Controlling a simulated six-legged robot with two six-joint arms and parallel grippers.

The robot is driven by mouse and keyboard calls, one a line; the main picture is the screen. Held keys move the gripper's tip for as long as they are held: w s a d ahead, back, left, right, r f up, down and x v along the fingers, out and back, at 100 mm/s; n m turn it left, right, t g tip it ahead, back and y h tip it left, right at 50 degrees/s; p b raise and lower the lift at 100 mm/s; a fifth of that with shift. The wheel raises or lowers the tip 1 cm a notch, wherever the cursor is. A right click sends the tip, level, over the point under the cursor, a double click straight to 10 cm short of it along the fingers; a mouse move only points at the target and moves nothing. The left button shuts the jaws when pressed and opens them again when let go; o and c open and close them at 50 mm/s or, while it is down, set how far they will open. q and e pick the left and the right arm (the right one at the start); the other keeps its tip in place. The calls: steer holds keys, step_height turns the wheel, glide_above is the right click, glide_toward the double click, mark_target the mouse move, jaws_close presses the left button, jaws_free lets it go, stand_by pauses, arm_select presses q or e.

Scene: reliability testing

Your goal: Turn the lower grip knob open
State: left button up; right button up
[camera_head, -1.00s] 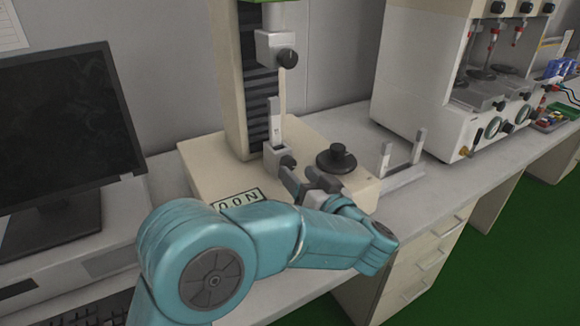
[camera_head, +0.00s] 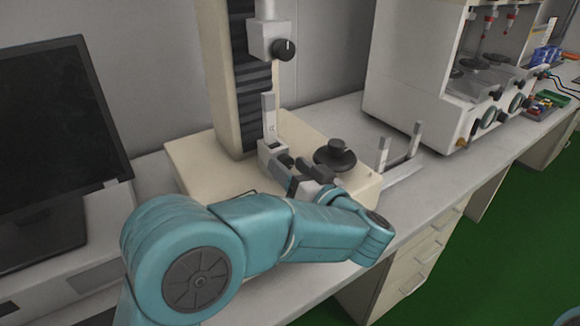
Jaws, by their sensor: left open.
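The testing machine's lower grip (camera_head: 268,150) is a grey block with an upright light plate above it, low on the cream column. Its small dark knob (camera_head: 286,160) faces right and is partly hidden by my gripper. My left gripper (camera_head: 292,173) is at this knob, with its dark fingers open and close around or beside it; I cannot tell whether they touch it. The upper grip (camera_head: 268,38) hangs above, with its own black knob (camera_head: 284,49). My right gripper is not in view.
A large black round knob (camera_head: 335,156) stands on the machine's cream base (camera_head: 200,160), just right of my gripper. A grey bracket with two uprights (camera_head: 402,165) lies farther right. A monitor (camera_head: 55,140) stands at left, and a white instrument (camera_head: 410,90) at back right.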

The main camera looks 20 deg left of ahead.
arm_select(q)
steer(key=shift+s+d+r, duration=0.1)
steer(key=c, duration=1)
steer(key=shift+c, duration=0.2)
steer(key=n, duration=0.2)
steer(key=shift+n, duration=0.4)
steer(key=shift+n+b, duration=1)
steer(key=shift+n, duration=1.1)
